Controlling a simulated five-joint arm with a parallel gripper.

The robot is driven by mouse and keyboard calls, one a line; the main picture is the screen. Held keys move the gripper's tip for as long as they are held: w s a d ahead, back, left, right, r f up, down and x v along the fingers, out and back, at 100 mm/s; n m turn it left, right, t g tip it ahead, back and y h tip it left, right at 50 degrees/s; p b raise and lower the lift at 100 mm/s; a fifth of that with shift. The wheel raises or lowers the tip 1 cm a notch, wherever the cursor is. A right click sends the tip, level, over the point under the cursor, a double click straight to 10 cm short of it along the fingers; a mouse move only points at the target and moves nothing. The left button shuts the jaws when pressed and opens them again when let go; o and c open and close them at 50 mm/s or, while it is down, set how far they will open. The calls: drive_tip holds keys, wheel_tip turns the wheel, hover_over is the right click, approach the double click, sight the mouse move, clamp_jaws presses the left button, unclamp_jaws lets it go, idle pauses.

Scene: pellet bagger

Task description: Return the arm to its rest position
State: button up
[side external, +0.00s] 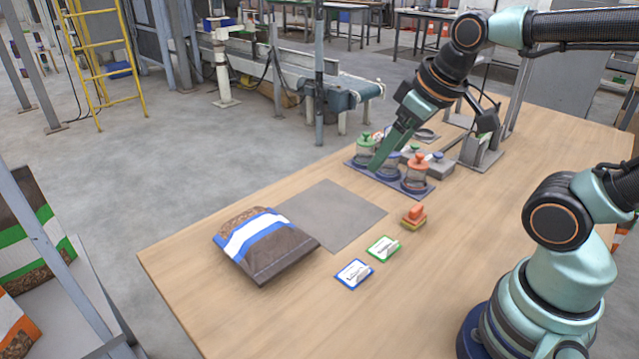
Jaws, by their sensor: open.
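My arm reaches in from the upper right over the wooden table (300,303). My gripper (378,163) is low over a dark tray (432,191) of jars, with a green finger slanting down among them. It is open, and I see nothing held in it. The finger partly covers the jar with a blue base (389,168). A jar with a green knob (365,148) stands to its left and a jar with an orange knob (416,174) to its right. Whether the finger touches a jar, I cannot tell.
A brown bag with blue and white bands (262,247) lies by a grey mat (340,220). Blue-edged (354,274) and green-edged (382,249) cards and stacked orange-yellow blocks (414,217) lie nearby. Grey metal fixtures (480,152) stand right of the jars. The near table is mostly clear.

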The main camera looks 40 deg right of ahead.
drive_tip(key=shift+s+a+r+m, duration=0.2)
drive_tip(key=shift+s+a+m, duration=0.05)
drive_tip(key=shift+a+m, duration=0.3)
